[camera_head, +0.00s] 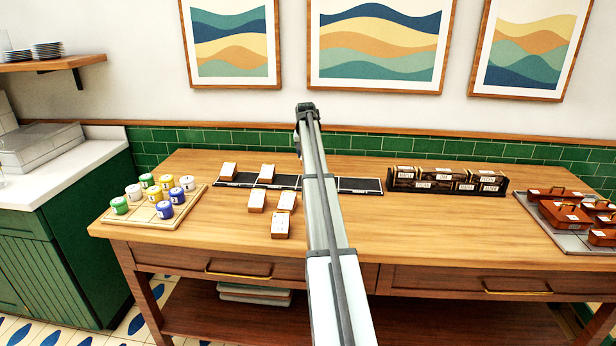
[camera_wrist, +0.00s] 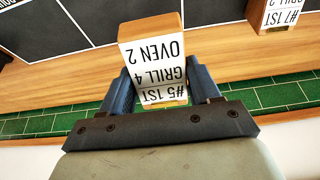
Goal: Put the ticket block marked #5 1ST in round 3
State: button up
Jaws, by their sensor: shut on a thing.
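My gripper (camera_wrist: 160,80) is shut on a wooden ticket block (camera_wrist: 154,27) in the wrist view. Its white face reads upside down "#5 1ST", "GRILL 4", "OVEN 2". One dark finger is on each side of it. The block is held in front of the black panels of the rail (camera_wrist: 40,32), and I cannot tell its height. In the head view the rail (camera_head: 358,185) runs along the back of the table; my arm covers part of it, and the gripper and held block are hidden. I cannot read which panel is round 3.
Two blocks stand on the rail's left part (camera_head: 228,171) (camera_head: 265,173). Three loose blocks stand in front (camera_head: 256,201) (camera_head: 287,201) (camera_head: 280,225). A block marked "#7 1ST" (camera_wrist: 275,14) shows in the wrist view. A dark rack (camera_head: 445,181) stands to the right. Lidded pots (camera_head: 164,210) stand left.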

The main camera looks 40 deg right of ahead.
jog(key=shift+f, duration=4.25)
jog(key=shift+f, duration=0.1)
jog(key=o, duration=1.1)
jog(key=v, duration=1.2)
